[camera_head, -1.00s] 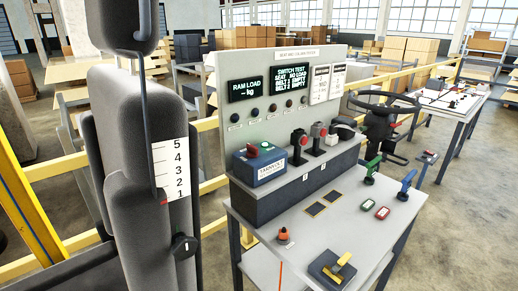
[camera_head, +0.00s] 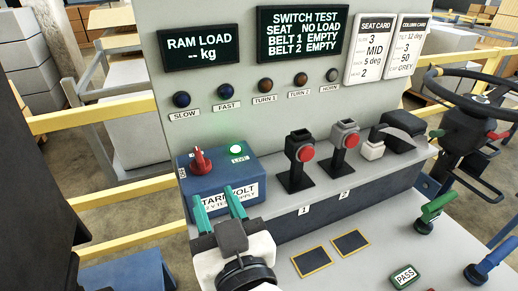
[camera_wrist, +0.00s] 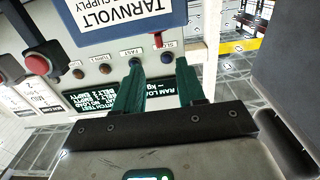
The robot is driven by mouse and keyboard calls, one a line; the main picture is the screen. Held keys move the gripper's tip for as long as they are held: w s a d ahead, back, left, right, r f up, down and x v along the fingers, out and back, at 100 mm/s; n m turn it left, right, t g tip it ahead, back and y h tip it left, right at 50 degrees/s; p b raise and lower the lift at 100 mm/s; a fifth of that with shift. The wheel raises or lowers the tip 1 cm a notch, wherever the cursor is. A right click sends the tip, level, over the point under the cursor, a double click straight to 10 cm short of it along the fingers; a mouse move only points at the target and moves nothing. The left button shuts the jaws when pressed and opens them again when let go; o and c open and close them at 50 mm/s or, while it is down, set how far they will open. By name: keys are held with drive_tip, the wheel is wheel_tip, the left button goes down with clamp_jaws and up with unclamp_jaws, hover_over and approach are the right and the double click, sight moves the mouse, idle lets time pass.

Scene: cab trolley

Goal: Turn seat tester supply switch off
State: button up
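The seat tester supply is a blue TARNVOLT box (camera_head: 231,171) on the bench ledge. Its red rotary switch (camera_head: 201,161) stands on the left of the top face, near a lit green lamp (camera_head: 237,149) marked LIVE. My gripper (camera_head: 217,197) is open and empty in front of the box, its green fingers below the switch in the picture. In the wrist view the scene is upside down. The box (camera_wrist: 120,15) is at the top, and the red switch (camera_wrist: 158,40) shows between the directions of the two fingers (camera_wrist: 158,62), apart from both.
A panel behind the box carries two displays and several buttons; the right display (camera_head: 303,33) reads NO LOAD and EMPTY. A steering wheel (camera_head: 475,95) is at the right. Yellow rails (camera_head: 120,112) run at the left.

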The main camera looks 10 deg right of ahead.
sight(202, 165)
drive_tip(key=p+x, duration=0.1)
drive_tip(key=x, duration=0.9)
drive_tip(key=shift+w+p, duration=0.4)
clamp_jaws()
